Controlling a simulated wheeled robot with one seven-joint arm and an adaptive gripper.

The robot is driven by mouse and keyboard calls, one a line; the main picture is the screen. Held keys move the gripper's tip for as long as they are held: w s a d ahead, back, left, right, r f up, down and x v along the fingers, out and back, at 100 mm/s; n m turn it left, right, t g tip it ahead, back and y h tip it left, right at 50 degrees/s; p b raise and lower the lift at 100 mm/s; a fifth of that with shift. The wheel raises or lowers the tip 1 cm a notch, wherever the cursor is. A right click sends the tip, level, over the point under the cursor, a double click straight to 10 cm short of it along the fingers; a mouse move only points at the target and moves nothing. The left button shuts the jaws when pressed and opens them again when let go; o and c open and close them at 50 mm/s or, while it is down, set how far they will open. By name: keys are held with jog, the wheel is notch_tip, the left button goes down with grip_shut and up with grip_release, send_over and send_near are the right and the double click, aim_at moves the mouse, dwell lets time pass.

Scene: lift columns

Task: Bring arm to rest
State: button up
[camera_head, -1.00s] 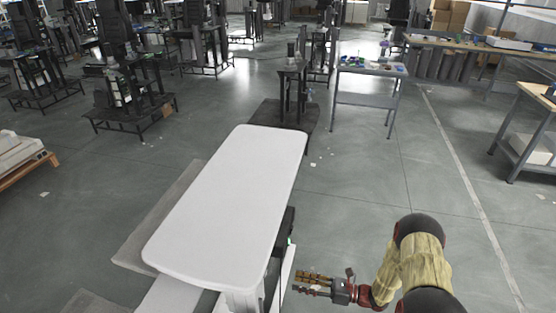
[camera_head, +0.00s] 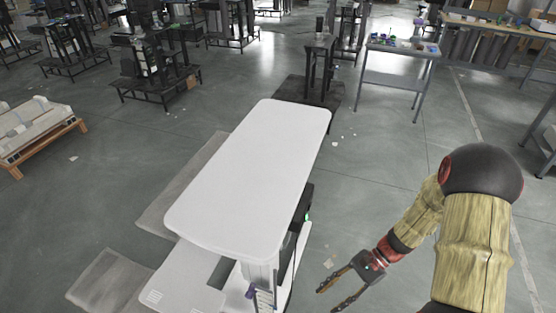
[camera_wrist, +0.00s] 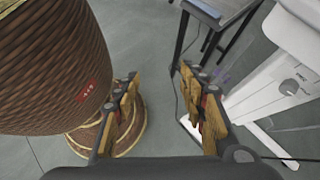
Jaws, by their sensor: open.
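My gripper (camera_head: 338,291) is at the lower right of the head view, at the end of my bent arm. It is beside the right edge of the white table (camera_head: 250,180), apart from it and lower than its top. Its two fingers are spread with nothing between them. In the wrist view my gripper (camera_wrist: 160,95) shows both fingers apart, with grey floor between them. The ribbed brown round body at the left of the wrist view cannot be made out fully. The white table top is bare.
A white control box with a knob (camera_wrist: 290,88) is at the right of the wrist view. A wooden pallet (camera_head: 45,148) with pale slabs lies at the left. A small workbench (camera_head: 395,80) and a dark stand (camera_head: 318,90) are behind the table. Floor right of the table is open.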

jog(key=s+d+r+n+t+h, duration=0.2)
jog(key=d+r+n+h, duration=0.15)
jog(key=r, duration=0.55)
jog(key=s+d+r+n+t+h, duration=0.1)
jog(key=d+r+n+t+h, duration=0.1)
jog(key=r+n+h, duration=0.5)
jog(key=s+a+r+t, duration=0.1)
jog(key=r+t, duration=0.2)
jog(key=r, duration=0.5)
jog(key=s+a+r+n+t, duration=0.1)
jog(key=s+r+t, duration=0.1)
jog(key=r, duration=0.7)
jog(key=shift+s+a+t+y, duration=0.3)
jog(key=shift+a+t+y, duration=0.15)
jog(key=shift+t, duration=0.15)
jog(key=shift+r, duration=0.1)
